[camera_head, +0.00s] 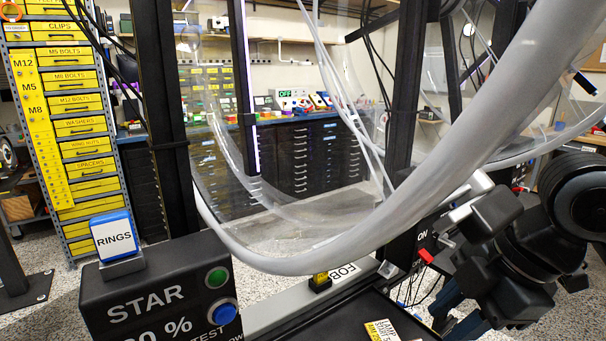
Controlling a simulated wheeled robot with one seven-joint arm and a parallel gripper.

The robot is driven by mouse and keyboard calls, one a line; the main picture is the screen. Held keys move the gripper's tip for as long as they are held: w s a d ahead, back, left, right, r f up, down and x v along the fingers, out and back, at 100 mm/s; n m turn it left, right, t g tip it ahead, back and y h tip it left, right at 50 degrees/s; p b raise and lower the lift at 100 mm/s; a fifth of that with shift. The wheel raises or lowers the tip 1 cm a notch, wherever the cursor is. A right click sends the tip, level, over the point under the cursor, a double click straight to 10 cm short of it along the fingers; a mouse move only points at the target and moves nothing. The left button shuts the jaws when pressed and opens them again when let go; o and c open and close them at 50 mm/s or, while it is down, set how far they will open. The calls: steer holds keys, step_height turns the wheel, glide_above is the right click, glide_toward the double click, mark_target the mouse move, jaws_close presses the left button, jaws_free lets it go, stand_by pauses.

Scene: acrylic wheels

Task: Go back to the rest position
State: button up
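My arm's dark links are folded at the right edge of the head view. My gripper (482,243) seems to be the black blocky end near the red switch, but its fingers do not show clearly. I cannot tell whether it is open or shut, and I see nothing held in it. A large clear acrylic wheel with a thick grey rim (375,232) fills the middle, just left of and above the arm. A black panel marked ON carries a red switch (426,257) beside the arm's end.
A black tray (350,318) with a yellow label lies at the bottom. Yellow bolt drawers (75,125) stand behind at left. Dark upright posts flank the wheel.

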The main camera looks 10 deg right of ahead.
steer(key=w+a+r+m+t+y, duration=0.3)
steer(key=a+m+t, duration=0.2)
steer(key=a, duration=0.3)
steer(key=w+a+r+m+t+y, duration=0.3)
steer(key=a+r+m+t+y, duration=0.15)
steer(key=a, duration=0.45)
steer(key=s+d+f+m+t+h, duration=0.4)
steer(key=s+f+m+h, duration=0.65)
steer(key=s+f, duration=0.7)
steer(key=s+d+r+n+g+p, duration=0.1)
steer(key=s+d, duration=0.3)
steer(key=s, duration=0.5)
steer(key=s+d+r+n+p, duration=0.1)
steer(key=s+d, duration=0.3)
steer(key=s, duration=0.4)
steer(key=shift+s+d+r+n+g, duration=0.25)
steer(key=shift+s+r+n+g, duration=0.1)
steer(key=shift+r+n, duration=0.05)
